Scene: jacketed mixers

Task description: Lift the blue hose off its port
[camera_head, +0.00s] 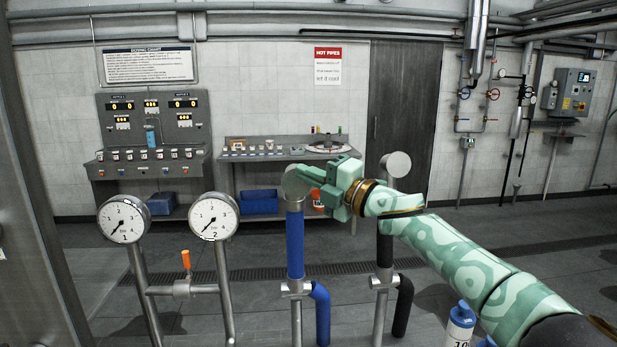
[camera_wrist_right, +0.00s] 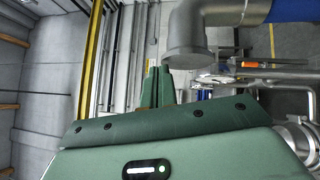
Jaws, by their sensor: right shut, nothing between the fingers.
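The blue hose (camera_head: 295,245) stands upright left of my right arm in the head view, with a grey metal elbow (camera_head: 293,184) at its top. A lower blue bend (camera_head: 322,312) leaves the metal fitting (camera_head: 296,288) below. My right gripper (camera_head: 311,176) is shut and empty, level with the elbow and partly overlapping it. A piece of the blue hose (camera_wrist_right: 292,10) shows at the top right. My left gripper is out of view.
A black hose (camera_head: 384,253) with a grey top (camera_head: 396,164) stands just right, behind my right arm. Two gauges (camera_head: 123,218) (camera_head: 213,216) and an orange-handled valve (camera_head: 186,260) stand left. A white-and-blue bottle (camera_head: 460,325) is low at right. A bench (camera_head: 281,154) stands behind.

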